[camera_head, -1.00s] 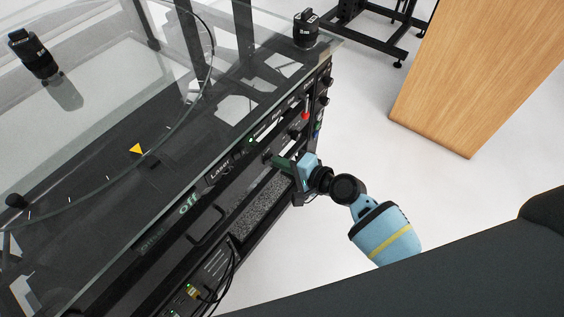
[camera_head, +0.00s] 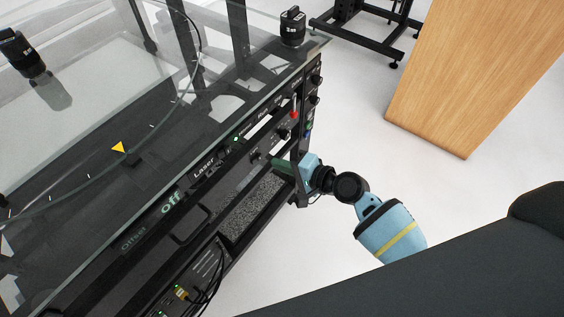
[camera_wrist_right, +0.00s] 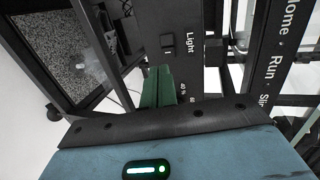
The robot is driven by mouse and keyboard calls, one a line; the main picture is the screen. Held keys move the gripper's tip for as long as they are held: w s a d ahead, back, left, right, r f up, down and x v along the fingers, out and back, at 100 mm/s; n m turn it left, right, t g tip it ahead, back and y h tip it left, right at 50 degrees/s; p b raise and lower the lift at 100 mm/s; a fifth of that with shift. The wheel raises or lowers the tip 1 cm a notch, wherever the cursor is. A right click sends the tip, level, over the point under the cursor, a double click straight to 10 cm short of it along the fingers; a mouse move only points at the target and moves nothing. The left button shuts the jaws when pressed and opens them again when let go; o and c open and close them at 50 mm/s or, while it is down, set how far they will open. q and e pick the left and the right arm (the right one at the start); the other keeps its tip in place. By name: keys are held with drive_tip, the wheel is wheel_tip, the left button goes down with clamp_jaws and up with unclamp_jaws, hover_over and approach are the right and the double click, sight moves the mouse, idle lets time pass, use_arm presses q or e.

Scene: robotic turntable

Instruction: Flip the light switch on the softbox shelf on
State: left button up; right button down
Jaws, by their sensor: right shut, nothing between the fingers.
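The light switch (camera_wrist_right: 168,42) is a small black rocker on a dark panel beside the printed word "Light" in the right wrist view. In the head view the black front panel (camera_head: 232,160) of the turntable unit carries the controls, and the "Light" label is too small to read. My right gripper (camera_head: 276,162) is shut and empty in front of this panel. Its green fingers (camera_wrist_right: 158,82) point toward the switch in the wrist view, with a visible gap below it. I cannot tell the switch's position. My left gripper is not in view.
A glass top (camera_head: 100,120) lies above the panel, with a black cylinder (camera_head: 292,27) on its far corner. A handle (camera_head: 192,226) and cables (camera_head: 210,275) are lower on the front. A wooden block (camera_head: 480,75) stands at right. White floor between is clear.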

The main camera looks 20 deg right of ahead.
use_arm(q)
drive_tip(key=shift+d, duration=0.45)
use_arm(e)
drive_tip(key=w+d+v, duration=0.1)
drive_tip(key=v, duration=0.9)
drive_tip(key=shift+d, duration=0.55)
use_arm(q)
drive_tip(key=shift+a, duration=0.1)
use_arm(e)
drive_tip(key=shift+s+d, duration=0.1)
